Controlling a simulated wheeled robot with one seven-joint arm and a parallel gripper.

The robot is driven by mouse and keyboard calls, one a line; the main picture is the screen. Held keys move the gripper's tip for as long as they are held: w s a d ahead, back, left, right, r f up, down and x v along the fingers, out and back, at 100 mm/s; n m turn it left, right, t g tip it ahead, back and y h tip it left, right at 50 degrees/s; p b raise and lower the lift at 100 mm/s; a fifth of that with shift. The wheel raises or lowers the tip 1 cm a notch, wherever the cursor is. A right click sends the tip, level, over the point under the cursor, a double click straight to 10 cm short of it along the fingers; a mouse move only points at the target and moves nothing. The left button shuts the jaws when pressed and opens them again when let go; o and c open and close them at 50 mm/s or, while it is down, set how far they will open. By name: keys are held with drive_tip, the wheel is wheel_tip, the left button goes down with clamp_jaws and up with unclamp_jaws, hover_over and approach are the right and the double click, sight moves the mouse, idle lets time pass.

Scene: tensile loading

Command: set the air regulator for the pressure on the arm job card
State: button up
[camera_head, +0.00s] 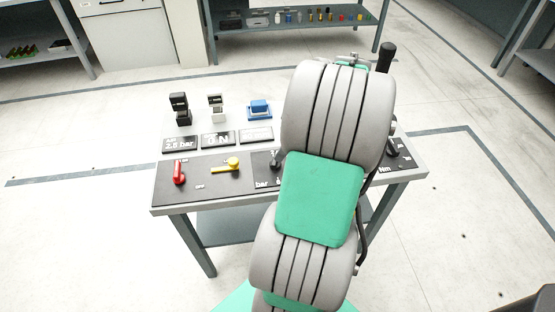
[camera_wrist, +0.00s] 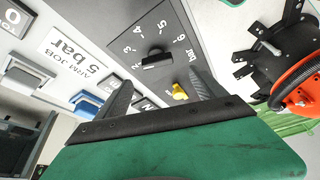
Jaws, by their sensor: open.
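The arm job card (camera_wrist: 75,52) is white and reads "ARM JOB 5 bar" in the wrist view. The air regulator (camera_wrist: 155,62) is a dark knob on a grey panel, ringed by a numbered scale marked "bar". Its bar grip lies roughly across the picture; I cannot tell which end points. It also shows in the head view, where the regulator knob (camera_head: 275,160) is partly hidden by my arm. My gripper (camera_wrist: 162,78) is open and empty, with its fingers pointing toward the panel on either side of the knob in the picture. They appear apart from it.
A red handle (camera_head: 179,172) and a yellow handle (camera_head: 226,165) sit on the panel left of the regulator. Display plates (camera_head: 180,144) and rocker switches, including a blue one (camera_head: 259,109), stand behind. An "Nm" knob (camera_head: 395,150) is at the right.

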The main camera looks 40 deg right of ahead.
sight(275, 162)
drive_tip(key=x, duration=0.7)
drive_tip(key=shift+d+f, duration=0.25)
drive_tip(key=shift+f, duration=0.2)
drive_tip(key=shift+c, duration=0.2)
drive_tip(key=c, duration=1.3)
